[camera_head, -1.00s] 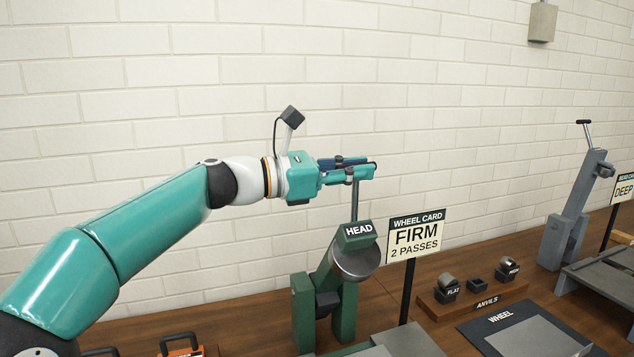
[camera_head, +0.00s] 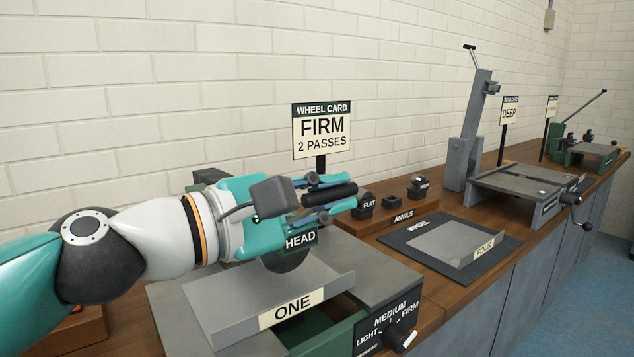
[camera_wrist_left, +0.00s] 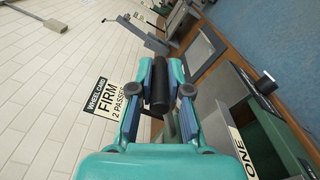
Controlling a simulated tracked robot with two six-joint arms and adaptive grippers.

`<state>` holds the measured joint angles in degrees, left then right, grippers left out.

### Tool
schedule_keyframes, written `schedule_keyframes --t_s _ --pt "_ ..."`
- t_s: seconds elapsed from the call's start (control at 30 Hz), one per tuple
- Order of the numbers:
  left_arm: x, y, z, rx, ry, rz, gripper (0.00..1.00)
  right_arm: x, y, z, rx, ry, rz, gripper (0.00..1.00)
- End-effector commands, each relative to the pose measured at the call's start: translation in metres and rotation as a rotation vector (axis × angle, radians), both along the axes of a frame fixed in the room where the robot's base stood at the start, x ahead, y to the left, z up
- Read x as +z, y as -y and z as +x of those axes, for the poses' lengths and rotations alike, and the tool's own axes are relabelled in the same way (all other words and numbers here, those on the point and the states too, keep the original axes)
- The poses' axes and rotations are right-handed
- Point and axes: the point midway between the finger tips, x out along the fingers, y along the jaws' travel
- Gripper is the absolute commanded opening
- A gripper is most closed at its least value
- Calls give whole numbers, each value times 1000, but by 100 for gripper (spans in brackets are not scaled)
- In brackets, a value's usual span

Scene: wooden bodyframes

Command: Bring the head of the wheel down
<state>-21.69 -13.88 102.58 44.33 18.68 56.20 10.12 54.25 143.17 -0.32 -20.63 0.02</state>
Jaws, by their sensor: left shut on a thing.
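The wheel's green head, labelled HEAD (camera_head: 300,241), is low over the grey sheet labelled ONE (camera_head: 230,304) in the head view; my left gripper and arm hide much of it. Its dark round part sits just above the sheet, and I cannot tell whether they touch. My left gripper (camera_head: 322,195) is shut on the head's black handle grip (camera_head: 335,195). The black grip (camera_wrist_left: 160,88) also shows between the fingers in the left wrist view. The wheel card (camera_head: 322,131) reads FIRM, 2 PASSES. My right gripper is not in view.
A dial panel marked LIGHT, MEDIUM, FIRM (camera_head: 392,325) faces front. Right of the wheel are a rack of anvils (camera_head: 404,216), a dark WHEEL mat (camera_head: 400,240) with a second sheet (camera_head: 452,243), and a grey lever machine (camera_head: 470,130). A brick wall stands behind the bench.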

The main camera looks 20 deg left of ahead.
Motion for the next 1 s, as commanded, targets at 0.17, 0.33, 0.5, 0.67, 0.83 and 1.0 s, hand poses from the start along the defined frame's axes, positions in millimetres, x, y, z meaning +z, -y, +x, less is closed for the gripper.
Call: schedule_keyframes --t_s 0.17,0.33,0.5,0.67,0.83,1.0 --pt "-28 4 -5 5 50 59 0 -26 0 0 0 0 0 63" --pt "-35 6 -6 6 72 85 0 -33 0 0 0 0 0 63" --pt "-39 7 -7 2 72 96 0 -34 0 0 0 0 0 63" --pt "-41 8 -7 -2 67 98 0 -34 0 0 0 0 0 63" --pt "-42 8 -6 -3 66 99 26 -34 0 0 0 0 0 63" --pt "-41 8 -6 -2 66 95 40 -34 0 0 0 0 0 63"
